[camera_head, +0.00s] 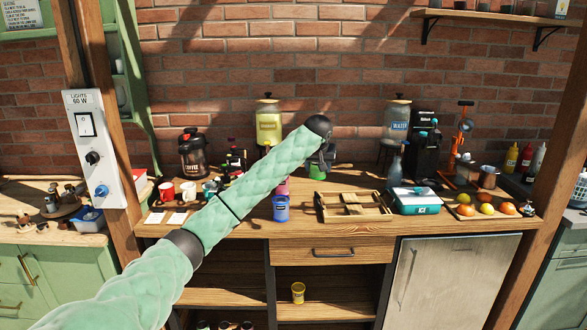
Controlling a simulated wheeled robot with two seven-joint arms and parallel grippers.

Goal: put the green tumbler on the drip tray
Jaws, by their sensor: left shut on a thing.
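My left arm reaches from the lower left across the counter. Its gripper (319,163) points down behind the wooden crate and is shut on the green tumbler (317,173). The gripper covers the upper part of the tumbler. I cannot tell whether its base touches the counter. I cannot clearly make out the drip tray; my arm hides part of the counter near the yellow drink dispenser (268,128). My right gripper is not in view.
A wooden crate (350,218) stands in front of the tumbler. A blue cup (281,209) and a pink cup stand to its left. A water dispenser (398,126), a grey bottle (394,163), a black machine (424,145) and a teal box (415,205) are to the right.

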